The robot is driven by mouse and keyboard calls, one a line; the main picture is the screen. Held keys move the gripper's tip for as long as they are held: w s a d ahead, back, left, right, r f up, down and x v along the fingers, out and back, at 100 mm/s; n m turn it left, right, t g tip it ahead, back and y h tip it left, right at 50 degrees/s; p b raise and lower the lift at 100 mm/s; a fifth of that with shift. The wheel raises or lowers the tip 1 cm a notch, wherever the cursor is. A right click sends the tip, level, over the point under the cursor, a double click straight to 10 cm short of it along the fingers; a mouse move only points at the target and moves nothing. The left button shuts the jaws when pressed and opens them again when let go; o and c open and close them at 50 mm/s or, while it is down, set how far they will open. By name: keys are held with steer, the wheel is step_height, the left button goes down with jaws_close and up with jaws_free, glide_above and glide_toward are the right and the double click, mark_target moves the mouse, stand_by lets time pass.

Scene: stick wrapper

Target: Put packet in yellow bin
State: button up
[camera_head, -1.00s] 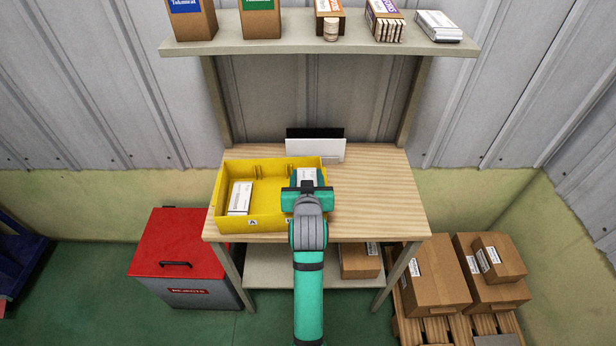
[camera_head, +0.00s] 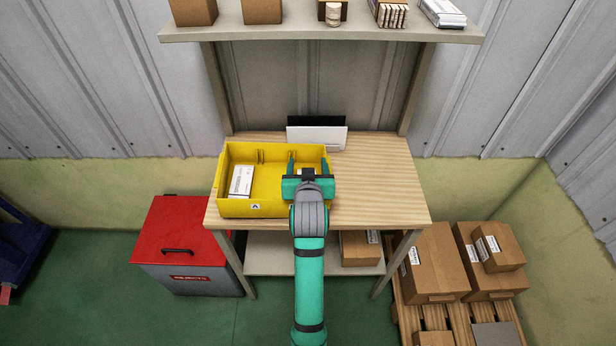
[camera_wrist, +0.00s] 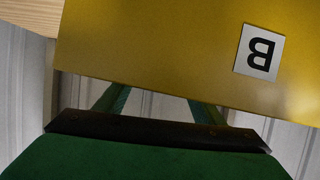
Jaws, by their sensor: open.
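The yellow bin (camera_head: 270,209) stands on the wooden table, with a white packet (camera_head: 241,181) lying in its left part, marked A. My gripper (camera_head: 307,161) is at the bin's right part, with its two green fingers apart and pointing toward the back. Yellow shows between the fingers, and a small pale patch shows low between them, too hidden to name. In the wrist view the bin's wall with a B label (camera_wrist: 150,45) fills the upper area and hides the fingertips. No packet shows in that view.
The right half of the table (camera_head: 385,185) is clear. A white and black panel (camera_head: 317,136) stands at the table's back. A shelf (camera_head: 300,31) with boxes spans above. A red-lidded reject box (camera_head: 185,232) stands at left, cartons (camera_head: 430,260) on a pallet at right.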

steer(key=v, duration=1.1)
steer(key=shift+s, duration=0.35)
steer(key=shift+d+r, duration=0.1)
